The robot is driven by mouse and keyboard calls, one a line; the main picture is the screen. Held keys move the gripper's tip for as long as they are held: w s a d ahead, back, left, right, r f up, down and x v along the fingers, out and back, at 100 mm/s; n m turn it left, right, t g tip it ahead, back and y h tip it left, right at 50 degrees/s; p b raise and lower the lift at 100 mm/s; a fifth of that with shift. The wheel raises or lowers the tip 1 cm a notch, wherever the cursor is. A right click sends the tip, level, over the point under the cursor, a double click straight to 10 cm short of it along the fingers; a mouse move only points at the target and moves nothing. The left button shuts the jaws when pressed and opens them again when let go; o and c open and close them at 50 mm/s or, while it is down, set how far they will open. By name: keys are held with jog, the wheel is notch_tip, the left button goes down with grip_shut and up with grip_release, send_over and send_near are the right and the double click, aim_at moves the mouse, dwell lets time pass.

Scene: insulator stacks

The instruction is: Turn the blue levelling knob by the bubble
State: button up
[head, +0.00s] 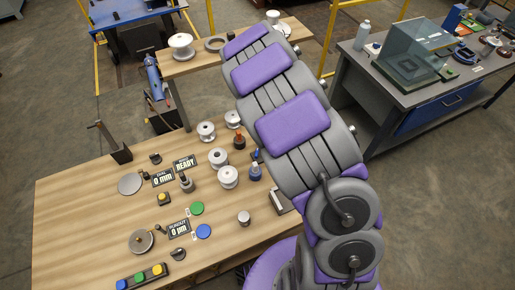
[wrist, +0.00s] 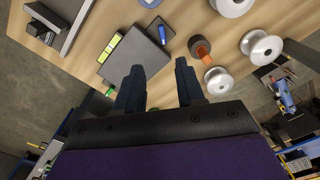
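In the wrist view, a dark grey plate (wrist: 128,62) carries a green-yellow strip (wrist: 109,47) along one edge, which may be the bubble vial. A small blue piece (wrist: 162,35) stands on the plate and may be the levelling knob; its shape is too small to be sure. Another blue piece (wrist: 150,3) is cut by the top edge. My gripper (wrist: 158,76) is open and empty, its two dark fingers apart, with the plate partly behind the left finger. In the head view my arm hides the gripper and most of the plate.
White insulators (head: 218,157) and an orange-collared dark post (head: 239,142) stand close by on the wooden table (head: 80,205). Readout signs (head: 185,163), coloured discs (head: 197,208) and a button box (head: 142,277) lie to the left. The table's left part has bare room.

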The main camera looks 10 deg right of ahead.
notch_tip(320, 180, down, 4)
jog(key=a, duration=0.1)
jog(key=b, duration=0.2)
send_over(256, 154)
jog(key=f, duration=0.6)
jog(key=shift+s+d+f, duration=0.1)
jog(key=shift+d+f, duration=0.2)
jog(key=shift+f, duration=0.1)
jog(key=f, duration=0.5)
jog(key=shift+a+f, duration=0.1)
jog(key=shift+a, duration=0.25)
jog(key=shift+a+f, duration=0.2)
jog(key=shift+f, duration=0.25)
jog(key=shift+d, duration=0.45)
jog(key=shift+c, duration=0.3)
jog(key=shift+a, duration=0.2)
grip_shut()
